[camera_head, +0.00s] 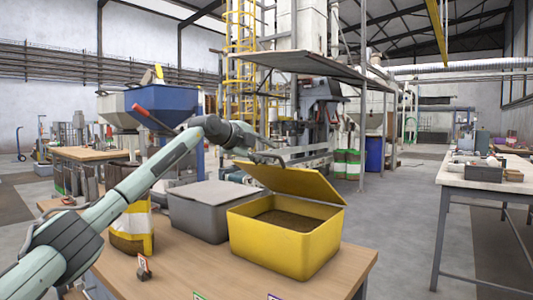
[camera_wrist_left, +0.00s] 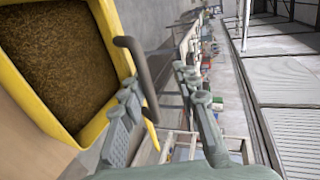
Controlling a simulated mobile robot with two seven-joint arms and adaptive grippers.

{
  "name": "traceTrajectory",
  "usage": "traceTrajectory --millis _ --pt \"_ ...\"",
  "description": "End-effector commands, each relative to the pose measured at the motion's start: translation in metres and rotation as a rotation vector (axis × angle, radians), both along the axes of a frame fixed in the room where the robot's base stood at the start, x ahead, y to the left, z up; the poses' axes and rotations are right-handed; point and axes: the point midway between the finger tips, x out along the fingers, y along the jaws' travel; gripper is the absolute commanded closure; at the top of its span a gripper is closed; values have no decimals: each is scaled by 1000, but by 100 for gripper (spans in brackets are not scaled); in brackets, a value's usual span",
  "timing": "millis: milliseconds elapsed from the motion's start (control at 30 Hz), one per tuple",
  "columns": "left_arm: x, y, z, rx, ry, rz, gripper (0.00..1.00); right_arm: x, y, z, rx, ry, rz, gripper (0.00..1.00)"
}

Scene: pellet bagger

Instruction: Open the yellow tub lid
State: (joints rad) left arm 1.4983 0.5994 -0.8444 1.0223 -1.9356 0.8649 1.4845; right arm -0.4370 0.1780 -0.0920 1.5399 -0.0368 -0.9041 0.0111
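The yellow tub (camera_head: 280,250) stands on the wooden table with brown pellets inside. Its yellow lid (camera_head: 295,182) is raised and tilted, with the opening facing the front. My left gripper (camera_head: 272,158) is at the lid's upper edge, where the fingers are small and partly hidden. The left wrist view shows the tub's inside and rim (camera_wrist_left: 112,35). There, a dark bar-shaped handle (camera_wrist_left: 138,65) runs between the spread fingers of my left gripper (camera_wrist_left: 165,110), closer to the left finger. The lid shows only as a thin yellow edge. My right gripper is in neither view.
A grey lidded bin (camera_head: 205,210) stands close to the left of the tub. A white workbench (camera_head: 485,183) stands apart at the right.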

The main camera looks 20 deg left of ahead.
Motion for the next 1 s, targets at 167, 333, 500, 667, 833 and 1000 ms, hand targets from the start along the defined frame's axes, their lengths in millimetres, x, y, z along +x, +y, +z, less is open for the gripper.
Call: traceTrajectory --millis 167,333,500,667,833,1000 --pt "0 0 -1 2 2 0 69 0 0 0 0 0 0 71" --pt "-5 2 1 2 0 -1 69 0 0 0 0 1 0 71" --pt "-29 12 10 3 -2 1 69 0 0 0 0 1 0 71" --pt "-61 24 21 4 -2 1 69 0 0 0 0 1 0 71" --pt "-89 33 31 2 0 0 69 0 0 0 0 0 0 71" --pt "-104 38 36 2 1 1 69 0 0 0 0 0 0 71"
